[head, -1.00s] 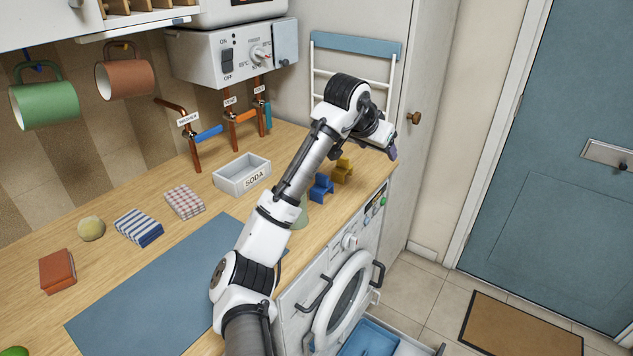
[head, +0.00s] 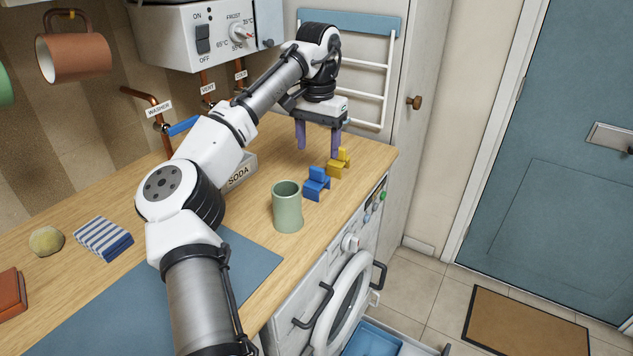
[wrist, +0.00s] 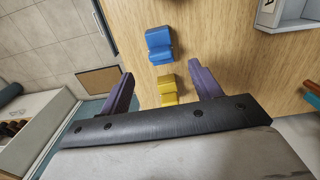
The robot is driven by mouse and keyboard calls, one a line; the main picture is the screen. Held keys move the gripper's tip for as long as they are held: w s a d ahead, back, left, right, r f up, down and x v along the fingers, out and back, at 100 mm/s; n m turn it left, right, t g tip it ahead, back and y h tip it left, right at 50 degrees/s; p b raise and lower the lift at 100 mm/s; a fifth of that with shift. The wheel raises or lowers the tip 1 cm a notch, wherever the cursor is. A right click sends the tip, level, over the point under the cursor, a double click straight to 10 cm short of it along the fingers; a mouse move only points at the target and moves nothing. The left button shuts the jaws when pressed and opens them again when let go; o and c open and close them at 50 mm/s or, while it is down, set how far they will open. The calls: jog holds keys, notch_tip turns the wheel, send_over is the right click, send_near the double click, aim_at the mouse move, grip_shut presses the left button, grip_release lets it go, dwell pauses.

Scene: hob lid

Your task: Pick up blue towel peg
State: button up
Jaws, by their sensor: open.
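The blue towel peg (head: 317,184) stands on the wooden worktop near its front edge. In the wrist view the blue peg (wrist: 159,45) lies ahead of the fingers, beyond the yellow peg. The yellow peg (head: 339,164) stands just behind the blue one; in the wrist view the yellow peg (wrist: 168,88) shows between the two fingers. My gripper (head: 319,150) points down above the worktop, with its purple fingers apart and nothing held. In the wrist view my gripper (wrist: 160,86) is open too. The fingers' height above the yellow peg is hard to tell.
A green cup (head: 287,207) stands just left of the blue peg. The SODA box (head: 240,172) is partly behind my arm. A white rail rack (head: 372,75) is on the wall behind my gripper. The worktop's front edge drops beside the washing machine (head: 345,300).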

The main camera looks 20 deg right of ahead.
aim_at(317, 168)
jog(key=shift+f+p, duration=0.75)
jog(key=shift+f, duration=3.05)
jog(key=c, duration=1)
jog(key=shift+c, duration=0.2)
jog(key=shift+r, duration=0.1)
